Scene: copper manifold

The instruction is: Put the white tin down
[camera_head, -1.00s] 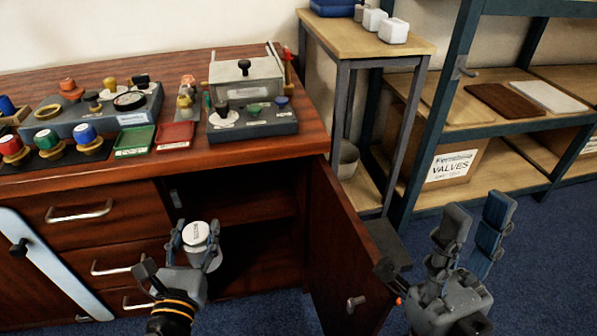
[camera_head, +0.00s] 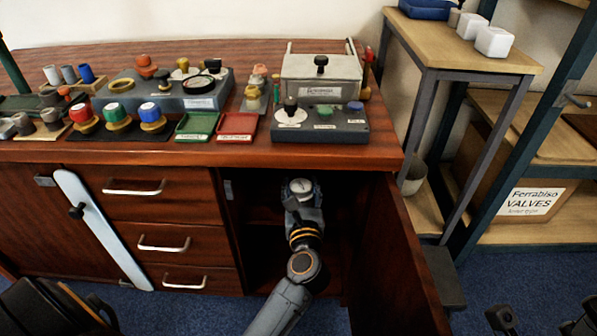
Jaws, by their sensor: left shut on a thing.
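The white tin (camera_head: 301,186) is held upright inside the open cabinet compartment, seen from above with its lid showing. My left gripper (camera_head: 303,200) is shut on it, reaching in through the doorway from below. The gripper and wrist hide the tin's lower part, and I cannot tell whether it touches the dark shelf (camera_head: 347,215). My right gripper (camera_head: 540,322) shows only at the bottom right edge, its two fingertips apart with nothing seen between them, far from the tin.
The cabinet door (camera_head: 405,260) stands open right of the compartment. The wooden worktop (camera_head: 230,152) overhangs it and carries knobs, trays and a grey box (camera_head: 320,78). Drawers (camera_head: 165,215) are at the left. A side table (camera_head: 465,50) stands at the right.

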